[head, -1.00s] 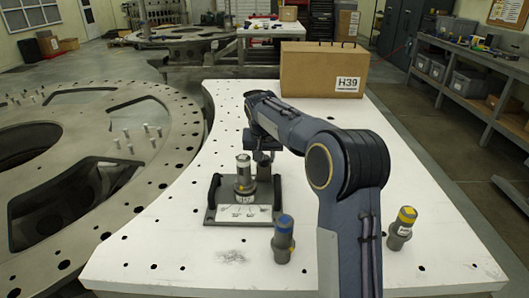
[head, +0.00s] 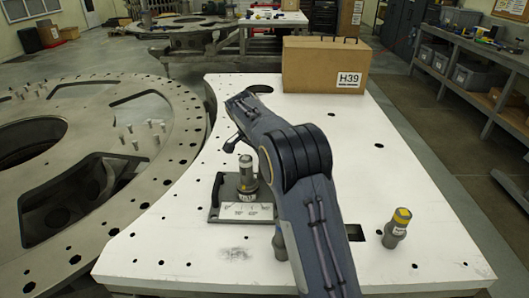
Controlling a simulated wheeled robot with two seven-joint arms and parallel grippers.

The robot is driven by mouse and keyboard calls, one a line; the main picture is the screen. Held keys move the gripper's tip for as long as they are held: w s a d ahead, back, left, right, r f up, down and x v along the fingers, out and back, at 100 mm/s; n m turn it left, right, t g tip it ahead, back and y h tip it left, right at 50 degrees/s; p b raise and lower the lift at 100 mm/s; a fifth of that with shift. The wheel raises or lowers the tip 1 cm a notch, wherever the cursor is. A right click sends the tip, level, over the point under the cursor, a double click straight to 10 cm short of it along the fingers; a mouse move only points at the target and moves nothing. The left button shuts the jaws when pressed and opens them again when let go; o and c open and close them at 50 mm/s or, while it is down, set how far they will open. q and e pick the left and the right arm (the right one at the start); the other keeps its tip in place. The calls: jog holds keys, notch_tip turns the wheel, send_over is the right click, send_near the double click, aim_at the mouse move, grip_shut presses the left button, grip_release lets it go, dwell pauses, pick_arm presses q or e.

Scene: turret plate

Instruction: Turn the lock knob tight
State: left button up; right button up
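The lock knob (head: 246,178) is a grey upright cylinder with a pale top. It stands on a grey base plate (head: 213,215) with a white scale label (head: 246,211) at its front and a black handle at its left. My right arm comes in from the bottom right and reaches over the white table, past the right side of the knob. A dark end part of my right gripper (head: 230,144) shows just behind and above the knob, apart from it in the picture. Its fingers are too small and hidden to judge. My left gripper is not in view.
A yellow-topped grey cylinder (head: 397,228) stands at the right of the white table (head: 180,245), near a dark rectangular hole. Another grey cylinder (head: 279,243) is mostly hidden by my arm. A cardboard box (head: 310,66) stands at the back. The table's front left is clear.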

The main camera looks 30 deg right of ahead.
dwell(0.4)
jog(key=o, duration=1)
jog(key=v, duration=0.7)
jog(key=shift+r, duration=0.35)
jog(key=shift+a, duration=0.15)
